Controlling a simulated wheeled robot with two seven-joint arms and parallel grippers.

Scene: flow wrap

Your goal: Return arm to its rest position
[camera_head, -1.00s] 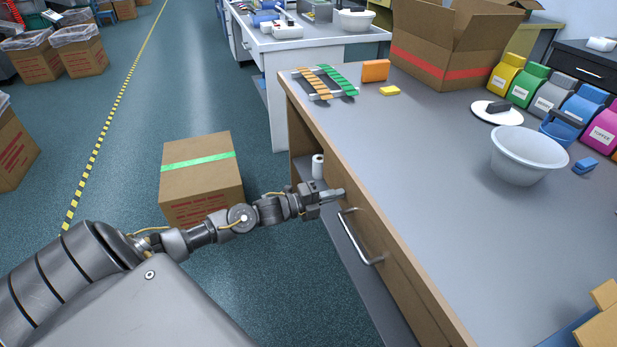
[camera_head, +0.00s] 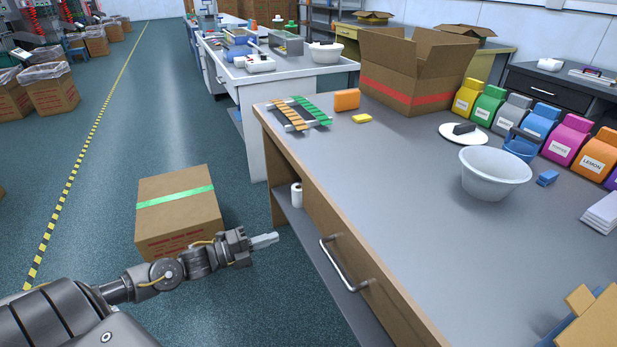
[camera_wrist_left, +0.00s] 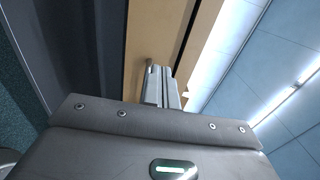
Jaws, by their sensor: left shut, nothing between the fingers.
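My left gripper (camera_head: 265,240) is shut and empty. It hangs in the air over the floor, to the left of the grey-topped desk (camera_head: 390,190), apart from it. Its closed fingers also show in the left wrist view (camera_wrist_left: 164,88), with the desk's wooden side behind them. The desk's drawer (camera_head: 325,235) has a metal handle (camera_head: 343,265) and looks shut. My left arm comes in from the lower left. My right gripper is not in view.
A taped cardboard box (camera_head: 178,215) stands on the floor just behind and left of my left gripper. A white roll (camera_head: 296,194) stands on the desk's lower shelf. A white bowl (camera_head: 494,172) and several coloured bags stand on the desk. The aisle at left is clear.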

